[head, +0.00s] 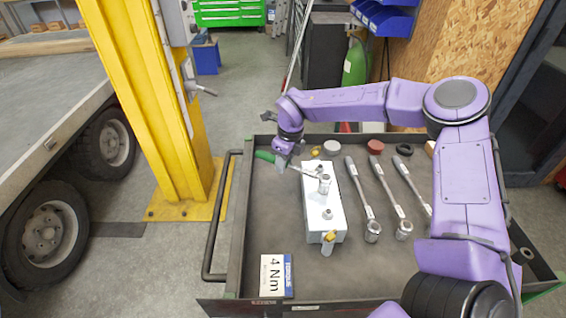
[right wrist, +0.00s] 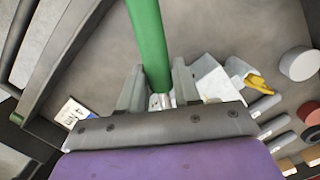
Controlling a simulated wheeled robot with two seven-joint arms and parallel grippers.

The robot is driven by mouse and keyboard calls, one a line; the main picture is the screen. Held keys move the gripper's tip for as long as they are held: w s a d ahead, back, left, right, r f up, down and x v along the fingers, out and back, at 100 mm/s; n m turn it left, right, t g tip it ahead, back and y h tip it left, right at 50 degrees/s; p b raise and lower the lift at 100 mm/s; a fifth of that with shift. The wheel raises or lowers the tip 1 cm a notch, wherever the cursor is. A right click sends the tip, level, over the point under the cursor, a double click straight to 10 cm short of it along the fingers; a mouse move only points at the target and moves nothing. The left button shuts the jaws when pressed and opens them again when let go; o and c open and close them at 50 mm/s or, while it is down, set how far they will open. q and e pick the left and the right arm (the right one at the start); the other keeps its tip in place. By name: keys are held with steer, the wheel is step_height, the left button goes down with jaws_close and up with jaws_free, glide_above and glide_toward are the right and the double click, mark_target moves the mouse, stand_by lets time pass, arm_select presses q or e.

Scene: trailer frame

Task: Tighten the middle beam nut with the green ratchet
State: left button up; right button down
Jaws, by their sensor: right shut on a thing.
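My right gripper (head: 281,160) is shut on the green ratchet at the far left of the workbench tray. The ratchet's green handle (head: 264,156) sticks out to the left of the fingers. Its metal shaft (head: 303,171) reaches right towards a tall metal socket or nut (head: 324,185) on a white block (head: 318,206). Whether the ratchet head sits on it I cannot tell. A shorter metal nut (head: 328,214) stands nearer on the block. In the right wrist view the green handle (right wrist: 148,45) runs between the fingers (right wrist: 159,90). My left gripper is not in view.
Several metal ratchets (head: 358,190) lie right of the block in the dark tray (head: 275,225). A "4 Nm" card (head: 276,276) lies at the front. Round caps (head: 375,146) line the back. A yellow post (head: 165,110) and a trailer (head: 45,115) stand left.

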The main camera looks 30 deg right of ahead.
steer(key=s+a+n+g+p, duration=0.1)
steer(key=s+a+n+p, duration=0.6)
steer(key=p, duration=0.5)
steer(key=s+n, duration=0.2)
steer(key=n, duration=0.1)
steer(key=shift+s+n+y, duration=0.15)
steer(key=shift+n+y, duration=0.15)
steer(key=shift+y, duration=0.1)
stand_by(0.4)
